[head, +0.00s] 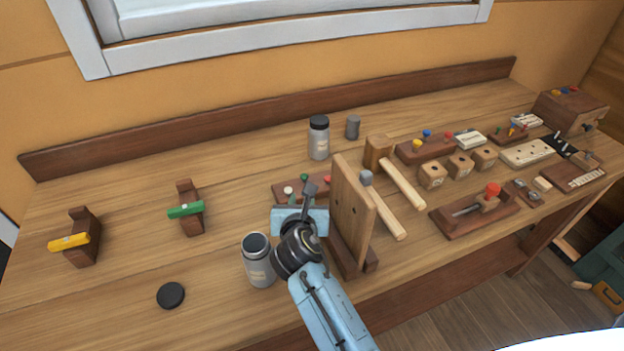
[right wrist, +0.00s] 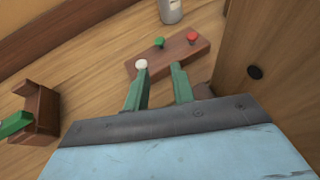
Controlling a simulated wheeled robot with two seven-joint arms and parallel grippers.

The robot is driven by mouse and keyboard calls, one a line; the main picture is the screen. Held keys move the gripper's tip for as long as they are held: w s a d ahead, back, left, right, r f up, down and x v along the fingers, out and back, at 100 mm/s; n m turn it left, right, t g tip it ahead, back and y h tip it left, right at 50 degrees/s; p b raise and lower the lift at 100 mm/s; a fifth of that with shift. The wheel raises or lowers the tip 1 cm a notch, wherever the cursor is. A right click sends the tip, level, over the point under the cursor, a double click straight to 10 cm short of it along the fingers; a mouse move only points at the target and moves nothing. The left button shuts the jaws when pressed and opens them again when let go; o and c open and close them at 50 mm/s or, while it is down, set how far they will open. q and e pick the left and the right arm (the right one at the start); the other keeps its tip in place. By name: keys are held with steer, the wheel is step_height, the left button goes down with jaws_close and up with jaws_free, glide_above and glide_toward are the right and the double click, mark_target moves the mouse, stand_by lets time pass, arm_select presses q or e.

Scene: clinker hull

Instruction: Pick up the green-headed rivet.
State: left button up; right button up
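The green-headed rivet (head: 304,177) stands in a dark red-brown wooden block (right wrist: 170,56), between a white-headed rivet (head: 289,191) and a red-headed rivet (head: 327,180). The green head also shows in the right wrist view (right wrist: 159,42), beyond the fingertips. My right gripper (right wrist: 160,72) is open, with nothing visible between its two green fingers. Its left fingertip appears close to the white head; I cannot tell whether they touch. In the head view my right gripper (head: 308,192) covers part of the block. My left gripper is not in view.
An upright wooden board (head: 353,205) stands close to the right of my right gripper. An open grey jar (head: 259,268) stands beside my right arm, and a capped jar (head: 319,143) stands behind. A wooden mallet (head: 398,198) lies right of the board. The bench's left front is mostly clear.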

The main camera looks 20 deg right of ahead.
steer(key=b, duration=0.2)
glide_toward(304, 178)
steer(key=x, duration=0.3)
steer(key=shift+f, duration=0.35)
steer(key=shift+r+b+x, duration=0.15)
steer(key=shift+b+x, duration=0.2)
steer(key=shift+x, duration=1.05)
steer(key=shift+r+b+x, duration=0.1)
steer(key=shift+b+x, duration=0.2)
steer(key=shift+x, duration=1.05)
steer(key=shift+w, duration=0.1)
jaws_close()
